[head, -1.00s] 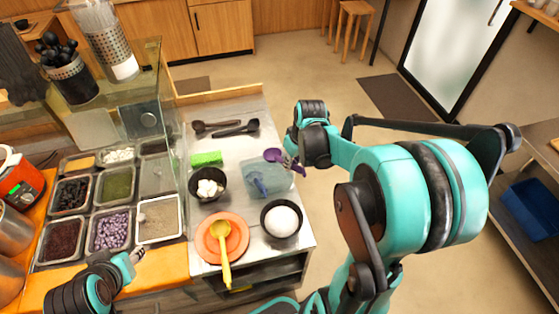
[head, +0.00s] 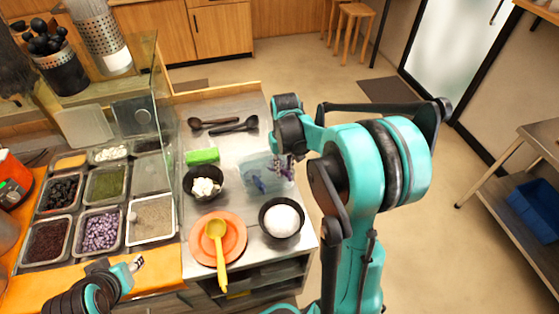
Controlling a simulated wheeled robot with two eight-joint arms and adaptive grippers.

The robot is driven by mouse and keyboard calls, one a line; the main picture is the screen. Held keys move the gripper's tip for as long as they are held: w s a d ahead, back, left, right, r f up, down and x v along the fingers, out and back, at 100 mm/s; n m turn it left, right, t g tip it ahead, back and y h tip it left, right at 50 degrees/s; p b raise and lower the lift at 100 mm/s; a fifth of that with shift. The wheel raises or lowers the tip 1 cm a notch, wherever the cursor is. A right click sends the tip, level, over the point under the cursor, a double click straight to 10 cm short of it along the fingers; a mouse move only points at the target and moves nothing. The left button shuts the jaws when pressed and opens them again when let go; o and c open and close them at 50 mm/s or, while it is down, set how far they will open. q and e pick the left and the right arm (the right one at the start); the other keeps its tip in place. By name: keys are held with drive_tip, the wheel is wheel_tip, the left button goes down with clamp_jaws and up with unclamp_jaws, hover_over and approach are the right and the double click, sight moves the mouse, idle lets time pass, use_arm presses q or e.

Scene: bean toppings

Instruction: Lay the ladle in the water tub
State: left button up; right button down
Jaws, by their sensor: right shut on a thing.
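The water tub (head: 251,162) is a clear bluish box on the steel counter. My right gripper (head: 288,170) is at the tub's right side, pointing down, shut on the purple ladle (head: 280,162). The ladle is over or inside the tub's right part; I cannot tell if it touches the tub. A blue-purple shape (head: 259,184) shows through the tub's left front part. My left gripper (head: 137,264) is at the lower left, over the orange counter edge; its fingers are too small to read.
A yellow ladle (head: 217,240) lies on an orange plate (head: 238,240) in front. A bowl of white balls (head: 206,188), a bowl of white grains (head: 282,218) and a green sponge (head: 202,156) stand around the tub. Two dark spoons (head: 235,127) lie behind. Topping trays (head: 128,240) fill the left.

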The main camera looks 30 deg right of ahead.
use_arm(q)
drive_tip(key=shift+f, duration=0.3)
use_arm(e)
drive_tip(key=shift+f, duration=0.4)
drive_tip(key=c, duration=1.3)
unclamp_jaws()
drive_tip(key=shift+r, duration=0.1)
wheel_tip(320, 180, up, 12)
